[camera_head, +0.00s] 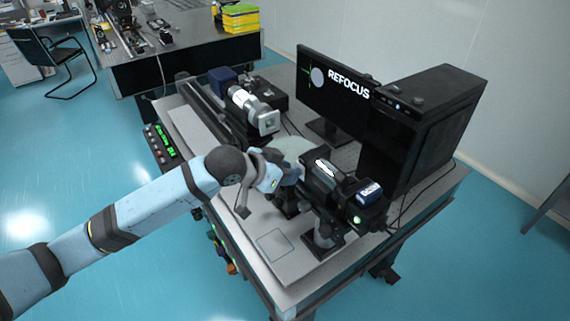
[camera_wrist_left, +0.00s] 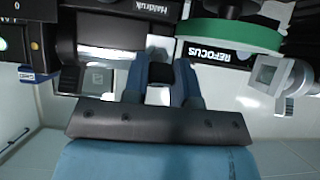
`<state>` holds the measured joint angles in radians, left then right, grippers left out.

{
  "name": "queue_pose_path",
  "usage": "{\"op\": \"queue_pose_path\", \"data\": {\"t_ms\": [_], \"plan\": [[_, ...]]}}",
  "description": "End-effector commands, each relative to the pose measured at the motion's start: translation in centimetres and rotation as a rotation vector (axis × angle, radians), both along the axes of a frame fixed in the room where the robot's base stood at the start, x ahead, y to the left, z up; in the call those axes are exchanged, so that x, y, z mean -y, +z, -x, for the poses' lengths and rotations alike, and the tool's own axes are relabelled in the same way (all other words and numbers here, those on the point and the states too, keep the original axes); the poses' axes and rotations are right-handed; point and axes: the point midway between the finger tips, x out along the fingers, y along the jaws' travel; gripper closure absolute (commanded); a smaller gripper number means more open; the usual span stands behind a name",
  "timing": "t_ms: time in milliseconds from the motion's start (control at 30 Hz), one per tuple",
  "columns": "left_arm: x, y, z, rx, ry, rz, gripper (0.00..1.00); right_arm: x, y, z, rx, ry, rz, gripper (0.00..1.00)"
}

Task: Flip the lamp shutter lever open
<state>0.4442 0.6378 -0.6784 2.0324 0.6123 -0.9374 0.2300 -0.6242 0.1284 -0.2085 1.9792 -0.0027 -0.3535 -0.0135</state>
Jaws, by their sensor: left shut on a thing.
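The lamp (camera_head: 335,188) is a black housing on posts at the front right of the optical table, with a green light at its near end. In the left wrist view a black housing (camera_wrist_left: 115,32) fills the upper left. My left gripper (camera_head: 292,174) is at the lamp's left end. In the left wrist view its two blue fingers (camera_wrist_left: 160,76) are shut on a small black piece (camera_wrist_left: 159,94), which looks like the shutter lever. The fingers hide most of it, so I cannot tell its angle. My right gripper is in neither view.
A monitor (camera_head: 336,88) reading REFOCUS and a black computer tower (camera_head: 420,128) stand behind the lamp. A camera-like instrument (camera_head: 250,107) is on the rail at the back left. A green disc (camera_wrist_left: 228,36) is right of the fingers. The table's front left plate (camera_head: 274,243) is bare.

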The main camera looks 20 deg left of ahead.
Motion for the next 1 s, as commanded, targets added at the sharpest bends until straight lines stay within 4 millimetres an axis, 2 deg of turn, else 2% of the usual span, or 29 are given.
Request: {"op": "queue_pose_path", "data": {"t_ms": [700, 733, 833, 1000], "plan": [[0.09, 0.15, -0.14, -0.062, 0.000, -0.049, 0.98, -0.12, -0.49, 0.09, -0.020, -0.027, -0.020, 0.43], [0.09, 0.15, -0.14, -0.062, 0.000, -0.049, 0.72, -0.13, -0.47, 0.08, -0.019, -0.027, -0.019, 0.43], [0.10, 0.16, -0.14, -0.062, 0.000, -0.049, 0.49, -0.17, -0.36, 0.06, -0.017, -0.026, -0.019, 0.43], [0.09, 0.18, -0.14, -0.061, 0.000, -0.048, 0.49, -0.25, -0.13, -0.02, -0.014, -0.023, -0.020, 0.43]]}}
